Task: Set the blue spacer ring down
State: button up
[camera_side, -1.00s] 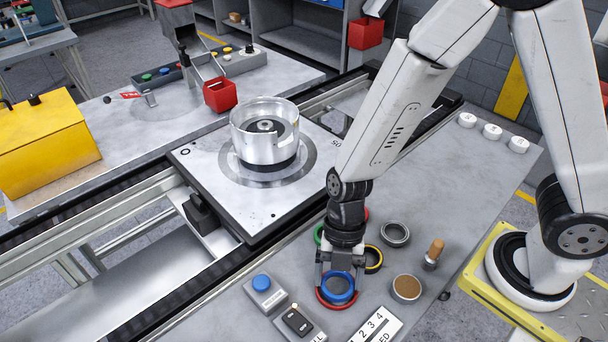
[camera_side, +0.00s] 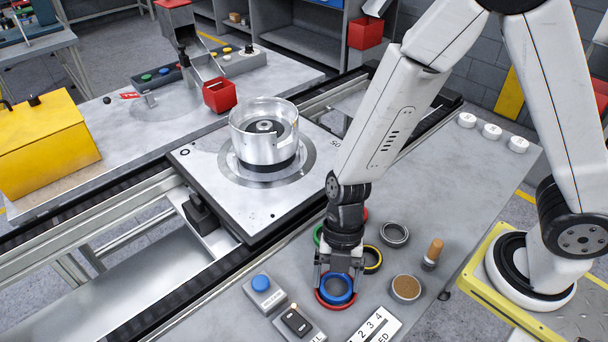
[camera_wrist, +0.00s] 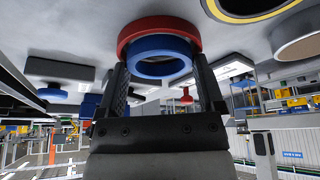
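The blue spacer ring (camera_side: 337,297) is between the fingertips of my gripper (camera_side: 338,283), over the red ring (camera_side: 336,306) on the grey table. In the wrist view the blue ring (camera_wrist: 160,69) lies flat against the face of the larger red ring (camera_wrist: 158,27), or very close to it; I cannot tell whether they touch. My gripper (camera_wrist: 160,73) has a finger on each side of the blue ring and appears shut on it. The fingers hide parts of both rings' edges.
Around the gripper are a yellow-and-black ring (camera_side: 379,259), a grey ring (camera_side: 408,235), a brown-filled cup (camera_side: 406,289) and a wooden-handled tool (camera_side: 433,252). A blue button box (camera_side: 266,298) and a switch box (camera_side: 299,324) stand left.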

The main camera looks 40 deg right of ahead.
jog(key=shift+s+f, duration=0.1)
jog(key=shift+f, duration=0.1)
jog(key=shift+r, duration=0.75)
jog(key=v, duration=1.1)
jog(key=shift+w+r, duration=0.25)
jog(key=shift+r, duration=0.05)
jog(key=shift+d, duration=0.15)
jog(key=w+d+f+m+t+h, duration=0.1)
jog(key=d+m+t, duration=0.1)
jog(key=d+m, duration=0.5)
jog(key=w+d+f+m+t+h, duration=0.1)
jog(key=d+m, duration=0.6)
jog(key=m, duration=1.1)
jog(key=shift+d+m+t+h, duration=0.2)
jog(key=shift+m+t+h, duration=0.2)
jog(key=shift+t+h, duration=0.6)
